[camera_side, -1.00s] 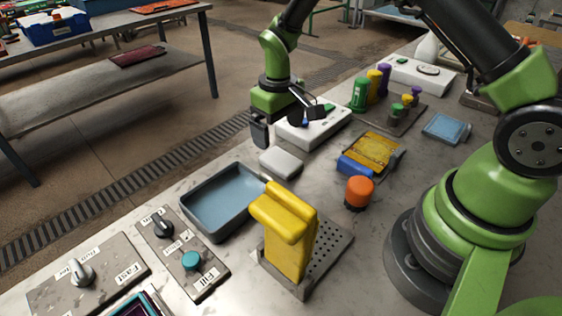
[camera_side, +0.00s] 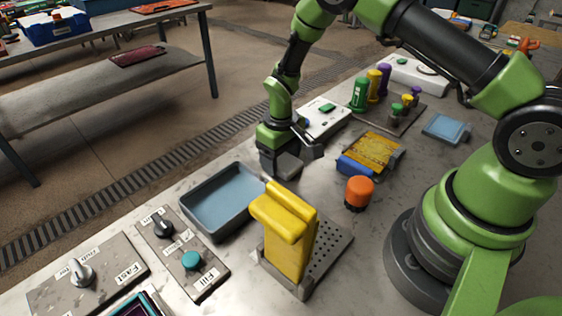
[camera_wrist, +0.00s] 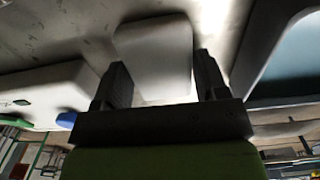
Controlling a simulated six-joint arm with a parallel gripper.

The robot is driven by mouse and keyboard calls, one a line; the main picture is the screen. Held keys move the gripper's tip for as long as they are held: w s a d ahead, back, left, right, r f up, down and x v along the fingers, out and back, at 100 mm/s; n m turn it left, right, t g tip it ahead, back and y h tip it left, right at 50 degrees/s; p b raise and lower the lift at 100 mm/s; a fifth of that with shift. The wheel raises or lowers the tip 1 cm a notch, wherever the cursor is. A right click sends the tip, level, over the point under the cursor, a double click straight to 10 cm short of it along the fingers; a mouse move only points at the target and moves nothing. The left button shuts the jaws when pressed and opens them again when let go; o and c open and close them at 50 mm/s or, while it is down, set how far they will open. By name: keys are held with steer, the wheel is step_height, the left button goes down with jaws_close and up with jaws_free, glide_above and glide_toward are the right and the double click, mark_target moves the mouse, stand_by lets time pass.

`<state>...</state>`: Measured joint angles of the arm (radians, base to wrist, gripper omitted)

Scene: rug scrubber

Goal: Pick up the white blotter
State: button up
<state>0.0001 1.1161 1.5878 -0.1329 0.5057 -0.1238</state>
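The white blotter (camera_side: 289,166) is a small rounded pad on the worktop, just right of the blue-grey tray. It looks grey in my gripper's shadow. My gripper (camera_side: 288,156) is right over it, pointing down, with fingers spread to either side. The fingers partly hide the blotter in the side view. In the wrist view the blotter (camera_wrist: 153,42) shows pale between the two dark fingers of my gripper (camera_wrist: 160,62). The fingers look open; whether either touches the blotter I cannot tell.
The blue-grey tray (camera_side: 188,204) stands close on the left. A white box with a green button (camera_side: 328,121) is behind. An orange knob (camera_side: 358,192) and yellow-and-blue pad (camera_side: 374,150) are to the right.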

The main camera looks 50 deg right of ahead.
mark_target(281, 159)
steer(key=c, duration=0.4)
steer(key=shift+r, duration=0.15)
step_height(281, 159, up, 10)
steer(key=shift+f, duration=0.1)
